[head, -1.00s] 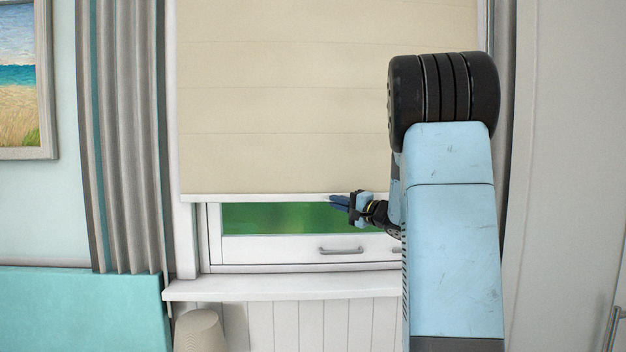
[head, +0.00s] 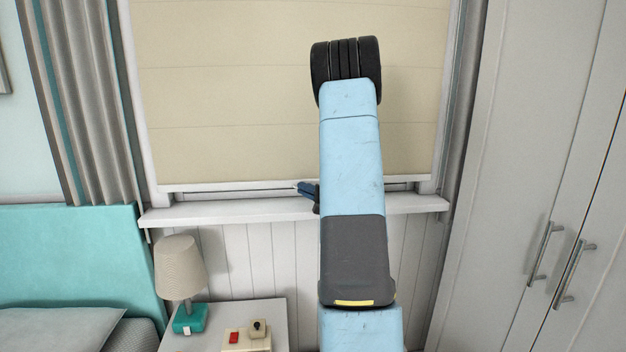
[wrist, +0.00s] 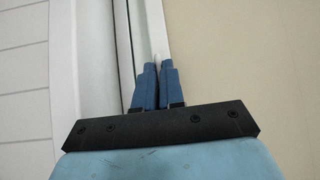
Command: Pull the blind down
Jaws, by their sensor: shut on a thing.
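The cream blind (head: 230,100) hangs over the window in the head view, its white bottom bar (head: 230,186) just above the sill. Only a thin strip of window frame shows below it. My gripper (head: 304,187) is at the bar near its middle, mostly hidden behind my arm. In the wrist view my gripper's blue fingers (wrist: 157,72) are closed together on the white bar (wrist: 155,25), with the cream blind (wrist: 245,60) to the right.
The white window sill (head: 240,211) lies just below my gripper. A lamp (head: 180,266) and a small switch box (head: 246,338) stand on a white bedside table (head: 272,312) by a turquoise headboard (head: 75,255). A tall wardrobe (head: 545,130) stands at the right.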

